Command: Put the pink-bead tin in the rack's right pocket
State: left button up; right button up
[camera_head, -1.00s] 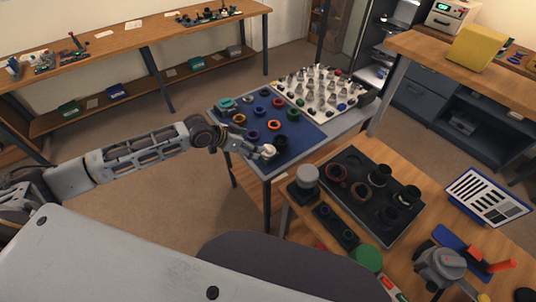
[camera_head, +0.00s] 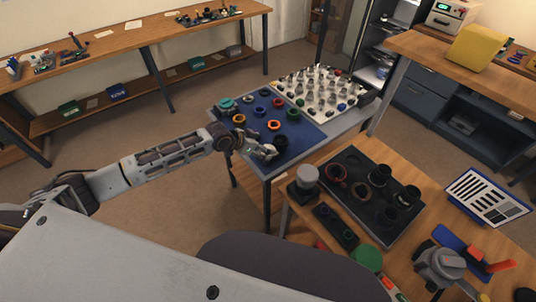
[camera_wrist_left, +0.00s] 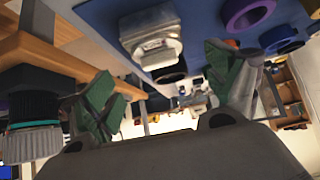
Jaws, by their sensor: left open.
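My left gripper (camera_head: 265,152) is open at the front edge of the blue mat (camera_head: 308,139). Its green-padded fingers also show in the left wrist view (camera_wrist_left: 170,88), apart from each other. A pale, boxy, shiny object (camera_wrist_left: 150,38) lies ahead of them near the mat, not visibly clasped; it may be the tin, but I see no pink beads. A small black holder with two round pockets (camera_head: 337,226), possibly the rack, stands on the wooden table; one pocket looks purple inside.
Several coloured rings lie on the mat, including an orange one (camera_head: 274,125). A white pegboard (camera_head: 320,91) is behind. A black tray (camera_head: 372,207) with dark lens parts and a grey-topped cylinder (camera_head: 307,176) stand on the wooden table (camera_head: 290,212).

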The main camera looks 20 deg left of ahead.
aim_at(269, 147)
dwell(0.4)
pick_arm(q)
jog(key=shift+x, duration=2.6)
jog(key=c, duration=1.3)
jog(key=shift+w+r, duration=0.1)
jog(key=shift+r, duration=0.1)
jog(key=shift+r, duration=4.85)
